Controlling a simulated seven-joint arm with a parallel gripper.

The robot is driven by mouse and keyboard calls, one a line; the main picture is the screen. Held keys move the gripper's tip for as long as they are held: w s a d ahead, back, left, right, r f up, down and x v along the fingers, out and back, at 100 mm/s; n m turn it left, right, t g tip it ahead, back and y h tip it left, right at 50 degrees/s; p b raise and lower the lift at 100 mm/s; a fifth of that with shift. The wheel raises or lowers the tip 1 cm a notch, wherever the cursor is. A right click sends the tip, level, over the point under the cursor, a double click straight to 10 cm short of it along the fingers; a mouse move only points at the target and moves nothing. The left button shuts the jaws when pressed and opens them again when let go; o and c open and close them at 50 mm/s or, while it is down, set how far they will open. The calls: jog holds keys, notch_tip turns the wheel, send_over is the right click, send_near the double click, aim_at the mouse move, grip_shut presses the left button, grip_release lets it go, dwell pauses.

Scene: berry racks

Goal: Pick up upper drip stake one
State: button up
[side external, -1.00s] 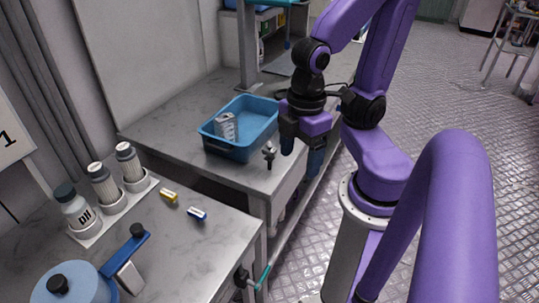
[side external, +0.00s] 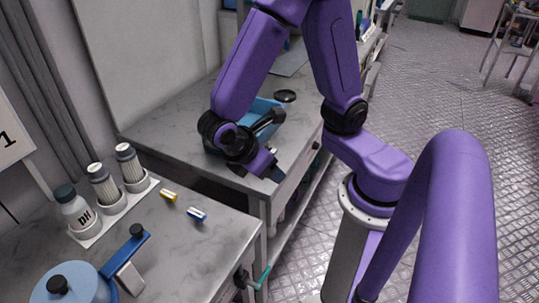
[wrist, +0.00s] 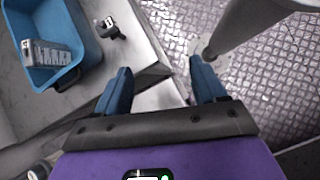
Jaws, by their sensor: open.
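A small dark fitting with a pale label (wrist: 108,28), probably the drip stake, stands on the grey counter beside the blue tray in the wrist view.
The blue tray (wrist: 68,78) holds a pale ribbed piece (wrist: 48,54). A black disc (side external: 285,96) lies farther back on the counter. The floor right of the counter is open.

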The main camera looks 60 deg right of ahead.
aim_at(272, 148)
jog(key=w+a+f+n+h, duration=0.1)
jog(key=w+f+n+h, duration=0.3)
jog(key=w+f+h, duration=0.45)
jog(key=d, duration=0.5)
jog(key=s+d+h, duration=0.1)
jog(key=d, duration=0.5)
jog(key=s+d+h, duration=0.1)
jog(key=d, duration=0.5)
jog(key=shift+s+d+f+h, duration=0.15)
jog(key=shift+d+f+h, duration=0.05)
jog(key=shift+f+h, duration=0.05)
jog(key=shift+c, duration=0.3)
jog(key=c, duration=1)
